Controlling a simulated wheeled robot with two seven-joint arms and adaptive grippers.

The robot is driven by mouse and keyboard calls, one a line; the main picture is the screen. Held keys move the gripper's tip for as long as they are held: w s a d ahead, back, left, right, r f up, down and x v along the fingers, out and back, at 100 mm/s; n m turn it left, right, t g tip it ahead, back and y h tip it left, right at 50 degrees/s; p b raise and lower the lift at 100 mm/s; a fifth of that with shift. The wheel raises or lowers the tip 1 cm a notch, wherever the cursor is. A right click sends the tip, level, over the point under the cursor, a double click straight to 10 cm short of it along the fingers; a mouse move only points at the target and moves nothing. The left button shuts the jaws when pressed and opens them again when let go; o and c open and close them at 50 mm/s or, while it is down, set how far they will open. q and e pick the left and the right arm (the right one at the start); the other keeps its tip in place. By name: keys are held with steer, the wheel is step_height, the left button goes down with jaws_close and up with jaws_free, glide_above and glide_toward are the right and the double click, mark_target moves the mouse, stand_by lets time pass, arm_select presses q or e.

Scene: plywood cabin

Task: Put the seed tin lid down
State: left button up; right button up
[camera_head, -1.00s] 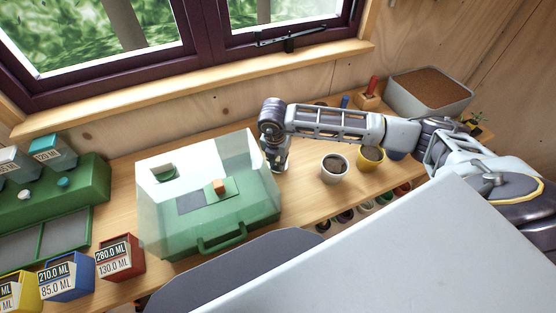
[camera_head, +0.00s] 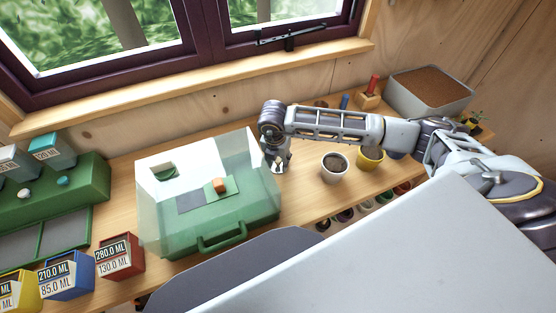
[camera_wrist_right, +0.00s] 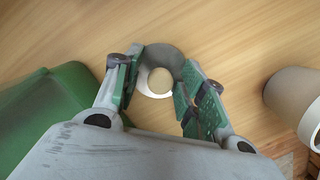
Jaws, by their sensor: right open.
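My right gripper (camera_head: 279,170) is low over the wooden bench, just right of the green case with clear walls. In the right wrist view its two fingers (camera_wrist_right: 155,92) stand apart, open. A round, shiny grey-white piece with a tan middle, seemingly the seed tin lid (camera_wrist_right: 143,82), lies on or close to the bench between and beyond the fingertips. I cannot tell whether a finger touches it. In the head view the lid cannot be made out at the gripper. My left gripper is not in view.
The green case (camera_head: 262,207) stands close on the left. A white pot (camera_head: 335,174) with soil and a yellow pot (camera_head: 370,161) stand to the right. A grey soil tub (camera_head: 446,108) is at the back right. Bare bench shows behind the gripper.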

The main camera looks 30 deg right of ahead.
mark_target(276, 169)
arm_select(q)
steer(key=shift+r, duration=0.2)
arm_select(e)
steer(key=shift+r, duration=0.15)
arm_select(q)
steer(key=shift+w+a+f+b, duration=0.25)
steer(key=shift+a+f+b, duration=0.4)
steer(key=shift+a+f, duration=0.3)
arm_select(e)
step_height(276, 169, up, 12)
steer(key=s+a, duration=0.1)
steer(key=shift+a, duration=0.2)
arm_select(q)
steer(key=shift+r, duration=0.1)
